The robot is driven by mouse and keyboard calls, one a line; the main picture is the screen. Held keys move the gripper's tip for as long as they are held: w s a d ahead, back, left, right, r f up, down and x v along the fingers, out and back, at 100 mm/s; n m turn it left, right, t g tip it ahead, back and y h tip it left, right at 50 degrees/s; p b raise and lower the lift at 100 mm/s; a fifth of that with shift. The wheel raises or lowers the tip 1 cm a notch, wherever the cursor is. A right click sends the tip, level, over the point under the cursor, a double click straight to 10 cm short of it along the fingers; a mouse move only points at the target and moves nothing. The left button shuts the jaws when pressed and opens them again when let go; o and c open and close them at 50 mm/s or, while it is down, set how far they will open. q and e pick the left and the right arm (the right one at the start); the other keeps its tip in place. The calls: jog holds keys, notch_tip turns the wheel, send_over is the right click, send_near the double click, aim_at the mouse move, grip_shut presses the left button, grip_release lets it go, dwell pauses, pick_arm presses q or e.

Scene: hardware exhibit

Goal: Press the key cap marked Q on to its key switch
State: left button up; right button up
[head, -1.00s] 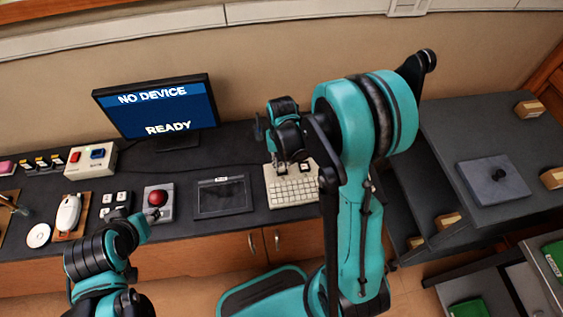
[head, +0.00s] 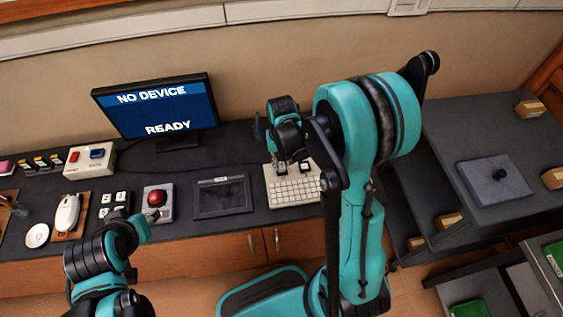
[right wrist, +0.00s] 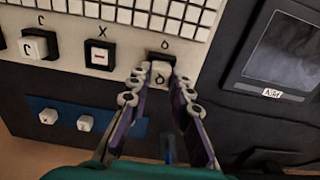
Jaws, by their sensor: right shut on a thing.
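The key cap marked Q (right wrist: 160,77) is a small white cap with a dark letter. My right gripper (right wrist: 162,74) is shut on it, one finger on each side. In the right wrist view the cap is at the switch place beside the white keyboard (right wrist: 150,14), under a printed letter. Whether the cap is seated or just above the switch, I cannot tell. In the head view my right gripper (head: 287,170) is at the back of the keyboard (head: 293,190), and my wrist hides the cap.
Beside it are a place marked X (right wrist: 100,55) with a red mark and a white cap at C (right wrist: 36,44). A blue panel (right wrist: 55,112) carries two small white caps. A dark tablet (head: 222,197) lies left of the keyboard. The monitor (head: 157,107) reads NO DEVICE, READY.

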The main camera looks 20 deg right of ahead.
jog(key=shift+f+b, duration=0.4)
dwell(0.4)
jog(key=o, duration=1.2)
jog(key=shift+r, duration=0.1)
jog(key=shift+r+p, duration=2.6)
jog(key=shift+r, duration=0.85)
